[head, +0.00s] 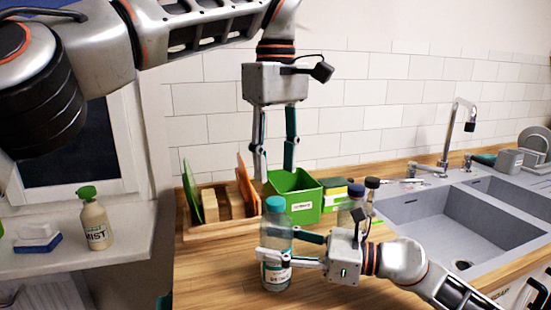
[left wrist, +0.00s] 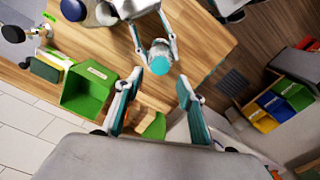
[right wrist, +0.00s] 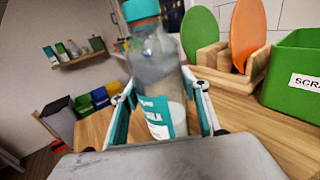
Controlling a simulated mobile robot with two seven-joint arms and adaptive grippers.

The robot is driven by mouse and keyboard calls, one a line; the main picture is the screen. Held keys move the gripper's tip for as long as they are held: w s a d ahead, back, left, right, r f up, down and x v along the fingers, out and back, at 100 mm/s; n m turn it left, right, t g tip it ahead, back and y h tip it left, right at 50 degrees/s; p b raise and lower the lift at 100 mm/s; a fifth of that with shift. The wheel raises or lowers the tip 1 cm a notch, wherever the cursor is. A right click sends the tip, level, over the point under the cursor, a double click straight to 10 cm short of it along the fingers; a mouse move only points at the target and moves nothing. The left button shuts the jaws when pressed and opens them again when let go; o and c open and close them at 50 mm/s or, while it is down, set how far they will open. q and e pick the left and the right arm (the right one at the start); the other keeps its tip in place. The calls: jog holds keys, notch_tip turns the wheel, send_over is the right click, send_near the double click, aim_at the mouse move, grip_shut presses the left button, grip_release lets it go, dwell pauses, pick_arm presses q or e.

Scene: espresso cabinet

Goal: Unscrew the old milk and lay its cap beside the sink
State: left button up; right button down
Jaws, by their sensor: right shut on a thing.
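The milk bottle (head: 277,250) is clear with a label, some white milk at the bottom and a teal cap (head: 275,204) on top. It stands upright at the wooden counter's front. My right gripper (head: 264,264) is shut on the bottle's lower body, and the right wrist view shows a finger on each side of the bottle (right wrist: 158,75). My left gripper (head: 276,165) is open and empty, pointing down above and behind the bottle. In the left wrist view the cap (left wrist: 160,57) shows beyond the open fingers. The sink (head: 460,225) is at the right.
A green bin (head: 293,208) and a wooden rack (head: 212,233) with green and orange boards stand behind the bottle. Small bottles (head: 356,192) stand near the sink's left edge. A tap (head: 455,135) rises behind the sink. A spray bottle (head: 94,222) stands on the left sill.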

aim_at(276, 200)
pick_arm(q)
notch_tip(276, 200, down, 8)
jog(key=shift+r, duration=0.2)
dwell(0.3)
grip_shut()
jog(key=n, duration=0.6)
dwell(1.0)
